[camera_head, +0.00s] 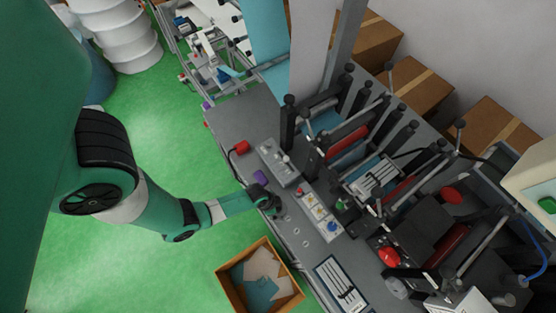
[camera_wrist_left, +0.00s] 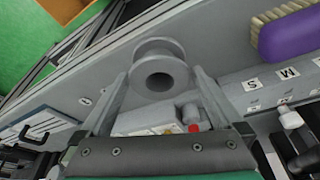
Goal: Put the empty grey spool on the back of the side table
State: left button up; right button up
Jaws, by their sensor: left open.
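The grey spool (camera_wrist_left: 160,68) sits on the grey machine bench (camera_wrist_left: 212,38), with its round flange and hollow centre facing the left wrist camera. No material shows wound on it. My left gripper (camera_head: 268,203) is over the near edge of the bench in the head view, where I cannot make out the spool beside it. In the left wrist view the fingers of my left gripper (camera_wrist_left: 162,76) are apart, one on each side of the spool. I cannot tell whether they touch it. My right gripper is not in view. I cannot make out the side table for certain.
A purple brush (camera_wrist_left: 287,36) lies beside the spool; it also shows in the head view (camera_head: 261,177). An open box (camera_head: 288,287) with sheets stands on the green floor below. Machine rollers and levers crowd the right. Cardboard boxes (camera_head: 424,82) stand behind.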

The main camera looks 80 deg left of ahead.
pick_arm(q)
jog(key=shift+w+f, duration=0.1)
jog(key=shift+f, duration=0.25)
jog(key=c, duration=1.3)
jog(key=shift+r+p, duration=0.75)
jog(key=shift+r, duration=0.7)
jog(key=s+d+r+p, duration=0.4)
jog(key=s+d+r, duration=0.2)
jog(key=s+r, duration=0.4)
jog(key=shift+s+d+r, duration=0.15)
jog(key=shift+s+d, duration=0.2)
jog(key=shift+s, duration=0.85)
